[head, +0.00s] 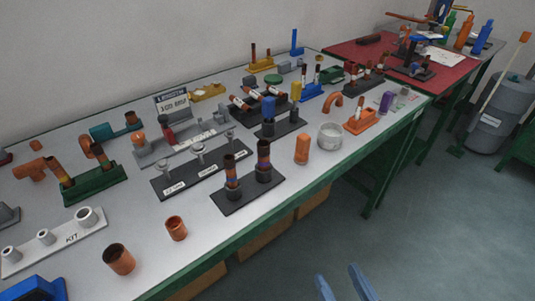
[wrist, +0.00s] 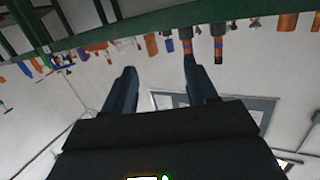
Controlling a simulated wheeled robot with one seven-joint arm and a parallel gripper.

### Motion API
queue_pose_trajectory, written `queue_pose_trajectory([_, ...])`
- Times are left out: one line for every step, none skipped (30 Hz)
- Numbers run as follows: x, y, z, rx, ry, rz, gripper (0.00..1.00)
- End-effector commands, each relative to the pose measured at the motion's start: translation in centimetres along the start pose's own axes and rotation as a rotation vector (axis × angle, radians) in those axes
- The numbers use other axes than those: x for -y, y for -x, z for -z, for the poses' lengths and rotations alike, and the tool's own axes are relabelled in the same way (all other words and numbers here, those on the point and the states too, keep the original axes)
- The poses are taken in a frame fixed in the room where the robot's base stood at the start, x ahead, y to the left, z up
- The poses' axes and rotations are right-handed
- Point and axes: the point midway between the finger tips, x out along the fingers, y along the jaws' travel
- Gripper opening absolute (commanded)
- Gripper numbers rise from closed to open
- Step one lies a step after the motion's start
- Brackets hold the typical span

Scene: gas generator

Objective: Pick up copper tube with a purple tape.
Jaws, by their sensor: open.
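Two dark copper tubes stand upright on a black two-post stand (head: 243,195) near the table's front edge in the head view. The left tube (head: 231,170) and the right tube (head: 264,155) both carry coloured bands; a purplish band seems to show low on each, too small to be sure. My gripper (head: 342,287) is open and empty, off the table's front edge, right of and nearer than the stand. In the wrist view my gripper (wrist: 160,82) shows two spread blue fingers. The scene there is upside down, with banded tubes (wrist: 217,28) beyond the fingertips.
An orange cylinder (head: 302,149) and a white ring (head: 330,136) stand right of the stand. Loose copper pieces (head: 119,259) (head: 176,228) lie to its left. A black rack (head: 203,172) stands behind.

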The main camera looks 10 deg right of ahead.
Motion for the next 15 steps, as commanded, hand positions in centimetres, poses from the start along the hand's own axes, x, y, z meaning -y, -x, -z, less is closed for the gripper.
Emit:
queue_pose_trajectory([0.6, -2.4, 1.1, -0.02, 0.001, 0.017, 0.57])
queue_pose_trajectory([0.9, -3.7, 1.6, -0.028, 0.004, 0.027, 0.57])
queue_pose_trajectory([1.3, -5.3, 2.1, -0.037, 0.008, 0.04, 0.57])
queue_pose_trajectory([1.7, -6.6, 2.6, -0.044, 0.009, 0.051, 0.57])
queue_pose_trajectory([2.1, -7.8, 3.1, -0.051, 0.011, 0.061, 0.57])
queue_pose_trajectory([2.5, -9.4, 3.9, -0.061, 0.017, 0.074, 0.57])
queue_pose_trajectory([2.9, -10.6, 4.5, -0.068, 0.021, 0.084, 0.57])
queue_pose_trajectory([3.3, -11.7, 5.1, -0.075, 0.024, 0.094, 0.57])
queue_pose_trajectory([3.7, -13.1, 5.9, -0.083, 0.029, 0.107, 0.57])
queue_pose_trajectory([4.1, -14.0, 6.4, -0.087, 0.034, 0.116, 0.57])
queue_pose_trajectory([4.4, -14.9, 7.0, -0.093, 0.037, 0.124, 0.57])
queue_pose_trajectory([4.8, -15.9, 7.7, -0.099, 0.041, 0.134, 0.57])
queue_pose_trajectory([5.0, -16.6, 8.1, -0.103, 0.044, 0.14, 0.57])
queue_pose_trajectory([5.3, -17.1, 8.5, -0.106, 0.047, 0.146, 0.57])
queue_pose_trajectory([5.5, -17.8, 8.9, -0.109, 0.051, 0.152, 0.57])
